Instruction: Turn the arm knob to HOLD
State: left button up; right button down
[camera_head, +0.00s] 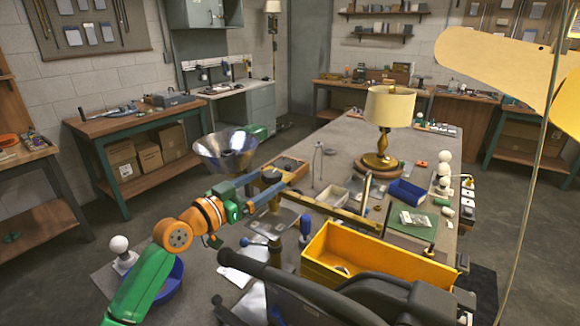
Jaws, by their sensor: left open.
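My left gripper (268,187) comes in from the lower left on a green and orange arm. Its two blue fingers are apart, one on each side of a small brown and dark joint piece (271,175) at the left end of a long brass-coloured bar (345,215). I cannot tell whether they touch it. A shiny metal lamp shade (226,150) is just behind and left of the gripper. The arm knob and any HOLD mark are too small or hidden to make out. My right gripper is not in view.
A yellow bin (375,262) stands right of the gripper, and dark tubular parts (310,283) cross the front. A brass table lamp (388,110), a blue tray (407,192) and a green mat (410,222) occupy the bench. A large yellow panel (497,62) blocks the upper right.

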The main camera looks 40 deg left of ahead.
aim_at(279, 172)
pick_arm(q)
jog(key=shift+w+r+p, duration=0.25)
jog(key=shift+w+p, duration=0.1)
jog(key=shift+w, duration=0.15)
jog(key=shift+w+r+p, duration=0.25)
jog(key=shift+w+p, duration=0.1)
jog(key=shift+w, duration=0.1)
jog(key=w, duration=0.2)
jog(key=w+p, duration=0.1)
jog(key=shift+w+f, duration=0.3)
jog(key=shift+w, duration=0.05)
jog(key=shift+w+f, duration=0.1)
jog(key=shift+w, duration=0.2)
jog(key=shift+s, duration=0.1)
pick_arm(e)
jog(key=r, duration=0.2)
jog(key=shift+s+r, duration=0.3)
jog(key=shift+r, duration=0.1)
